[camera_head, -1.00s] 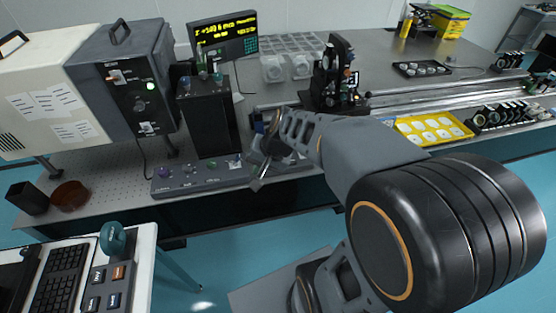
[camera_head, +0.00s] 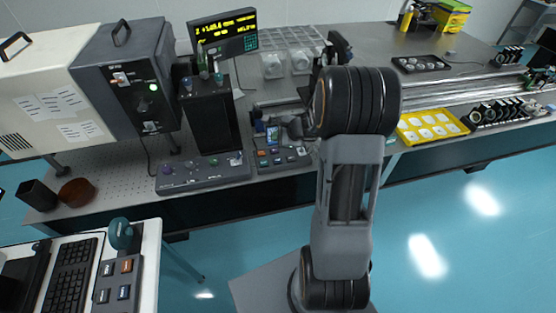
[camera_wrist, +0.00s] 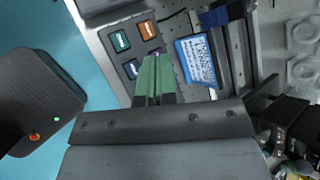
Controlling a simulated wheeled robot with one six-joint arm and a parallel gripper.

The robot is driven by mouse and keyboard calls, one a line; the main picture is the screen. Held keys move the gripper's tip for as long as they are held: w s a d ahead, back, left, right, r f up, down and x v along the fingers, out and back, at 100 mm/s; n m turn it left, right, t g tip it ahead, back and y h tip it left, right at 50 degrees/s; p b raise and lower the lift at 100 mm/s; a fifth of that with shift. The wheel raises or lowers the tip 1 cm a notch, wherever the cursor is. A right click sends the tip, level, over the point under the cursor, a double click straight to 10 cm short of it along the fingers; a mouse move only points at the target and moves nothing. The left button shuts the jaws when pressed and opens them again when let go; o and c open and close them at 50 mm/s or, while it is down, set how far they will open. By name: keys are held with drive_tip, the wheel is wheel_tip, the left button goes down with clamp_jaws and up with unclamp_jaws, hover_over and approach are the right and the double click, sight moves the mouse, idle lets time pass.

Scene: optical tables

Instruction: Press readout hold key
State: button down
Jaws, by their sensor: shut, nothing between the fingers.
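A grey key box (camera_head: 283,159) with orange and teal keys sits at the front edge of the optical table. In the wrist view, an orange key (camera_wrist: 147,30) and teal keys (camera_wrist: 120,41) show on it; their labels are too small to read. My gripper (camera_wrist: 156,62) is shut and empty, its green fingers over the key box. The fingertips cover part of the box near the lower right key, and contact cannot be told. In the head view the fingers are hard to make out behind my arm. A readout display (camera_head: 223,32) with yellow digits stands at the back.
A small blue-white screen (camera_wrist: 195,60) stands right beside the fingers. Left of the key box is a grey knob panel (camera_head: 203,173) below a black upright unit (camera_head: 210,120). Another key box (camera_head: 119,280) lies on the white desk. A yellow tray (camera_head: 432,125) is farther right.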

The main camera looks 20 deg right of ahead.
drive_tip(key=shift+f, duration=0.2)
drive_tip(key=b, duration=0.6)
hover_over(277, 161)
wheel_tip(277, 161, down, 7)
drive_tip(key=shift+f+b, duration=0.75)
drive_tip(key=shift+b, duration=0.05)
drive_tip(key=shift+f+b, duration=0.8)
drive_tip(key=shift+b, duration=0.25)
idle(1.8)
drive_tip(key=shift+r, duration=0.15)
drive_tip(key=shift+r+p, duration=0.55)
drive_tip(key=shift+r, duration=0.15)
drive_tip(key=shift+r, duration=0.1)
drive_tip(key=shift+r+p, duration=1.9)
drive_tip(key=shift+r, duration=0.55)
